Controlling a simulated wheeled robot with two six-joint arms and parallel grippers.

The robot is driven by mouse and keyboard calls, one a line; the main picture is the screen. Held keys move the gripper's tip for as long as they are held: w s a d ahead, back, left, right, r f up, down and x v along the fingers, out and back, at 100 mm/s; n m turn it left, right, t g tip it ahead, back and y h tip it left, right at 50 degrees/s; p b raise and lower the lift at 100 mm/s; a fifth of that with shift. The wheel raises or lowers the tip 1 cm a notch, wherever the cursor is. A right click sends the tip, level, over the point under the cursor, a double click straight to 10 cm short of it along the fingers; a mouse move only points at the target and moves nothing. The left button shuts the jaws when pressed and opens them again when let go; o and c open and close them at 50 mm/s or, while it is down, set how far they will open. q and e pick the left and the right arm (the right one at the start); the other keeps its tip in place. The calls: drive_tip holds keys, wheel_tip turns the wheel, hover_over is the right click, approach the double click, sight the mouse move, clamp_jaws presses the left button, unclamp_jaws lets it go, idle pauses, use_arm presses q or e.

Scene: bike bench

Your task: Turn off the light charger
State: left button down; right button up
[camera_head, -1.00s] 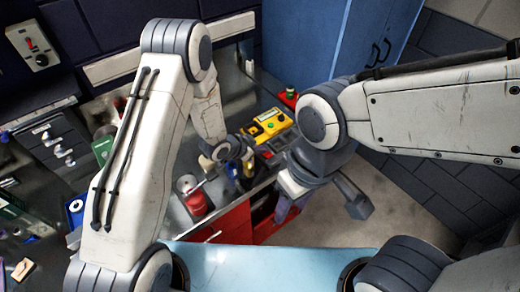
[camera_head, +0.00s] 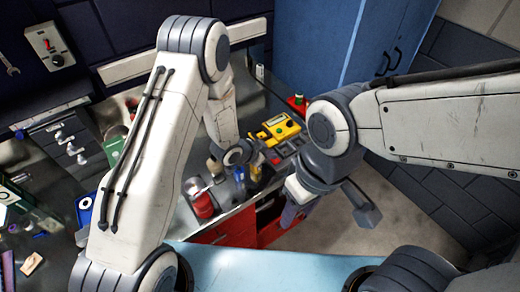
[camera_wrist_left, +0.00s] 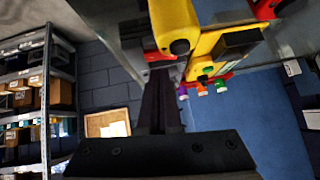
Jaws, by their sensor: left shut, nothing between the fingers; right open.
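A yellow device (camera_head: 281,127) with a small screen sits on the bench; no label tells whether it is the light charger. My left gripper (camera_head: 243,176) is shut and empty, low beside the devices. Its dark fingers (camera_wrist_left: 160,100) point toward the red part in the wrist view; I cannot tell whether they touch. My right gripper (camera_head: 330,212) is open and empty, over the bench's right edge and the floor.
A red can (camera_head: 203,204) stands left of my left gripper. A red-and-green button box (camera_head: 297,102) is behind the yellow device. A blue cabinet (camera_head: 340,40) stands at the back. Small coloured plugs (camera_wrist_left: 202,90) show near the yellow device. Floor at right is clear.

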use_arm(q)
wheel_tip(320, 180, up, 3)
drive_tip(key=shift+d+f+p, duration=0.1)
drive_tip(key=shift+p, duration=0.5)
drive_tip(key=b+v, duration=0.3)
drive_tip(key=v, duration=0.7)
drive_tip(key=shift+s+f, duration=0.2)
drive_tip(key=shift+f, duration=0.05)
use_arm(e)
drive_tip(key=shift+a+f, duration=0.1)
drive_tip(key=shift+f, duration=0.3)
